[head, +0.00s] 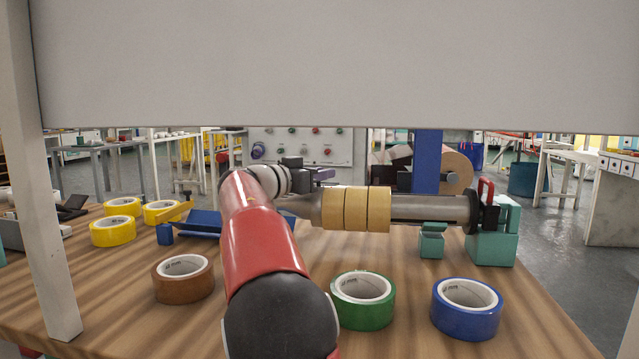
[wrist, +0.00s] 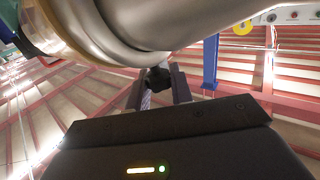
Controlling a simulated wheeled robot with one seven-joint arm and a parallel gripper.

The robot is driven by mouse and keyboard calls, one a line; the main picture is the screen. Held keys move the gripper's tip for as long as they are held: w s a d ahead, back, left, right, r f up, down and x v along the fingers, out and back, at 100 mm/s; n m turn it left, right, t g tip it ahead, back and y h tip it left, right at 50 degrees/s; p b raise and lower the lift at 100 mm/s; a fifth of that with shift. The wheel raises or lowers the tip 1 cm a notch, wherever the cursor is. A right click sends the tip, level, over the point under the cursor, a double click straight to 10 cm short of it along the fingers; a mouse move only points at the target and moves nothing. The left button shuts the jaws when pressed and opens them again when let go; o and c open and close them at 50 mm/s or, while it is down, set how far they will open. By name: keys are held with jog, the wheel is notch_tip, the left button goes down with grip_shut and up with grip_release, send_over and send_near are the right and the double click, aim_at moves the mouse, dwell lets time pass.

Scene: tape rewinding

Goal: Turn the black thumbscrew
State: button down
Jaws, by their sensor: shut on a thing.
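The black thumbscrew (wrist: 158,78) shows in the wrist view, just under the thick grey metal shaft (wrist: 150,25). My gripper (wrist: 160,86) has its two fingers on either side of the thumbscrew and is shut on it. In the head view the grey shaft (head: 425,208) lies level above the table and carries several tan tape rolls (head: 357,209). My red arm reaches to the shaft's left end there and hides the thumbscrew.
On the wooden table (head: 400,335) stand a brown roll (head: 183,280), a green roll (head: 363,300), a blue roll (head: 466,308) and several yellow rolls (head: 112,231). A teal support (head: 492,247) holds the shaft's right end. A white post (head: 45,190) rises at the left.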

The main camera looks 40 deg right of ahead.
jog(key=f+n+t+b, duration=0.1)
jog(key=b, duration=0.2)
jog(key=shift+s+t, duration=0.1)
jog(key=shift+t, duration=0.3)
jog(key=n+t+y+b, duration=0.1)
jog(key=t+b, duration=0.1)
jog(key=b, duration=0.1)
jog(key=shift+r+n, duration=0.1)
jog(key=shift+n, duration=0.3)
jog(key=n+t+b, duration=0.1)
jog(key=n+t+y+b, duration=0.1)
jog(key=t, duration=0.1)
jog(key=shift+r+t, duration=0.3)
jog(key=shift+r+n+t+y, duration=0.1)
jog(key=shift+n+t+y, duration=0.8)
jog(key=shift+t, duration=0.1)
jog(key=shift+w+y, duration=0.2)
jog(key=shift+y, duration=0.1)
jog(key=c, duration=1.2)
grip_release()
